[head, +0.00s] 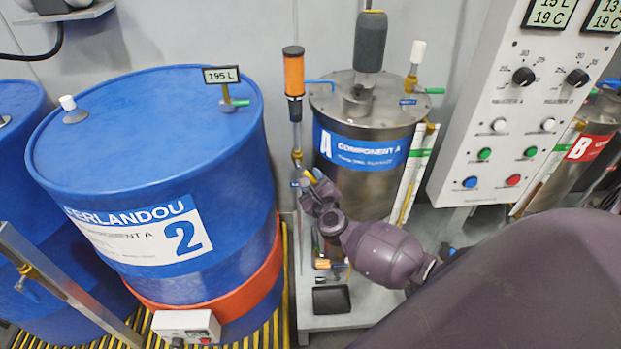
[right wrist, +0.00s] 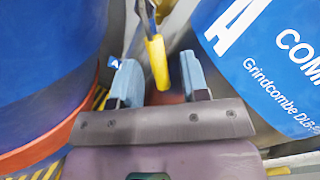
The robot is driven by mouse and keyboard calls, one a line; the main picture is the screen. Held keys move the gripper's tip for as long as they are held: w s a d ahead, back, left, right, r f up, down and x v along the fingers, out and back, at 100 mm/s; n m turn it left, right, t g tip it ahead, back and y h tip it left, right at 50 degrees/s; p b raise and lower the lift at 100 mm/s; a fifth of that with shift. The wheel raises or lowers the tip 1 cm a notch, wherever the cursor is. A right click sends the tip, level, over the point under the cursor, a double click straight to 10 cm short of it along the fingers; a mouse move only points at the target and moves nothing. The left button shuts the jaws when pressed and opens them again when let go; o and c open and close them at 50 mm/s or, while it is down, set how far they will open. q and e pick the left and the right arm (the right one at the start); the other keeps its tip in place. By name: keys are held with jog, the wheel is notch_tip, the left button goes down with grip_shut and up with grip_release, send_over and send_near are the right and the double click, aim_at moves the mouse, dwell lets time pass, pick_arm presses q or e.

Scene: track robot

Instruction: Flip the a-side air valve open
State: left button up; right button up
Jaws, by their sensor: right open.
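The steel component A tank (head: 362,160) stands at the middle with a blue label; the label also fills the upper right of the right wrist view (right wrist: 262,65). A yellow lever handle (right wrist: 158,62) on a metal stem shows in the right wrist view, near a small blue A tag (right wrist: 117,62). My right gripper (right wrist: 161,80) is open, its two pale blue pads to either side of the lever's lower end. I cannot tell whether they touch it. In the head view my right gripper (head: 316,190) is in front of the tank, hiding most of the lever. My left gripper is not seen.
A blue drum marked 2 (head: 160,150) with an orange band stands close on the left. A thin pipe with an orange cylinder (head: 293,75) rises left of the tank. A control panel (head: 520,110) with knobs and buttons is at right, before a B tank (head: 588,148).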

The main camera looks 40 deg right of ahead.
jog(key=shift+w+d, duration=0.2)
jog(key=shift+w, duration=0.45)
grip_shut()
